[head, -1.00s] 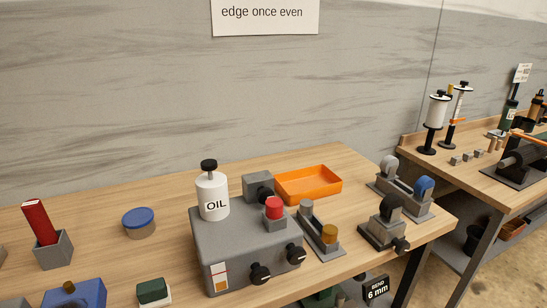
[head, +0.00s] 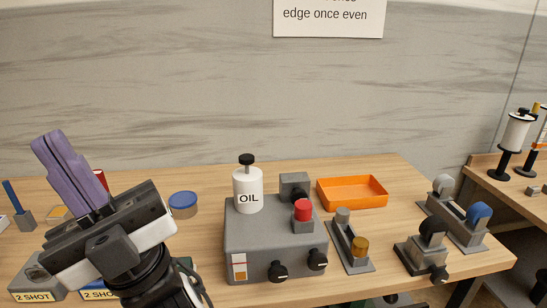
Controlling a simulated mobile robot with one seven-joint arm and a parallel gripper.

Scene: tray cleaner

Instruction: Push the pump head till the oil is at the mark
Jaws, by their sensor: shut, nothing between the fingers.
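The white oil bottle (head: 247,196) marked OIL stands upright on a grey machine box. Its black pump head (head: 246,159) sits raised on a short neck. A small white gauge panel (head: 239,262) with an orange-red line and orange edging is on the box's front left. The oil level in it is too small to read surely. My gripper (head: 50,140) is at the left, its purple fingers together and pointing up and left. It is shut and empty, well apart from the bottle, and hides part of the bench.
The box also carries a red button (head: 302,209) and black knobs (head: 278,271). A blue-lidded tin (head: 183,203) is between my gripper and the bottle. Space above the bottle is clear.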

